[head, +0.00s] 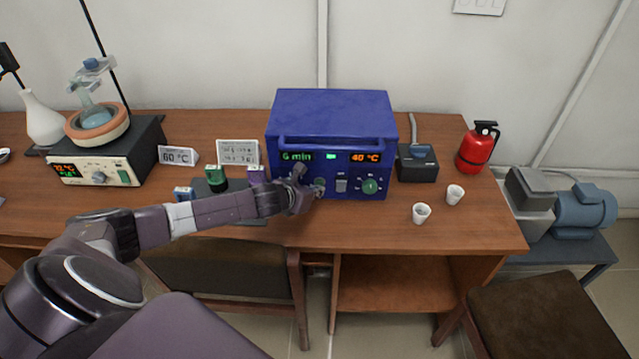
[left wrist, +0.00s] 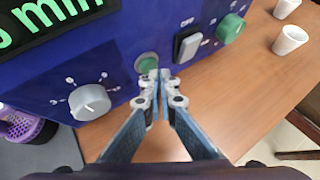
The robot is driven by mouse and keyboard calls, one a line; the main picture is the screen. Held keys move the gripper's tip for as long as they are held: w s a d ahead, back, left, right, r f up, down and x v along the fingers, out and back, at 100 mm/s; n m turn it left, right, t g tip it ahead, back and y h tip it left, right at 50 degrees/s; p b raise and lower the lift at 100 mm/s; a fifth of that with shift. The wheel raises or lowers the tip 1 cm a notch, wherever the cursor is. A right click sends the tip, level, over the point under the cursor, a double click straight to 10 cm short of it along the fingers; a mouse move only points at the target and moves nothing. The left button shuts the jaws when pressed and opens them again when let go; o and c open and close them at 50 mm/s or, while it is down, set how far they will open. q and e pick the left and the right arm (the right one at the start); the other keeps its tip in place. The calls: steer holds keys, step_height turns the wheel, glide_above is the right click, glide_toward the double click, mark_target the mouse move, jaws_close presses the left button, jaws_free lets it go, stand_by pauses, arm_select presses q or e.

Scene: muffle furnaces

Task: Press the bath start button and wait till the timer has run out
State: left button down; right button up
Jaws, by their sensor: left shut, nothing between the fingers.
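The blue bath (head: 332,110) stands on the table with a green display reading what looks like 6 min (head: 297,156) and an orange display reading 40 °C (head: 365,157). A small green light shows between them. A round green button (left wrist: 146,63) sits on its front panel between a white dial (left wrist: 89,102) and a grey OFF switch (left wrist: 187,45). My left gripper (left wrist: 158,76) is shut and empty, its tips right at the lower edge of the green button. I cannot tell whether they touch it. In the head view my left gripper (head: 305,187) hides part of the panel. My right gripper is not in view.
A green knob (head: 370,187) is on the panel's right. Two white cups (head: 421,213), a dark box (head: 417,164) and a red extinguisher (head: 474,150) stand to the right. A hotplate (head: 95,165), a 60 °C sign (head: 178,156) and small coloured items stand to the left.

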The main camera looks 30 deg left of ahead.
arm_select(q)
steer(key=shift+s+d, duration=0.2)
steer(key=shift+s, duration=0.2)
steer(key=shift+s+d+p, duration=0.35)
steer(key=shift+s+d, duration=0.1)
steer(key=shift+s, duration=0.25)
steer(key=shift+s+d+p, duration=0.4)
steer(key=shift+s, duration=0.3)
steer(key=shift+s+d+p, duration=0.35)
steer(key=shift+s+d, duration=0.1)
steer(key=shift+s, duration=0.25)
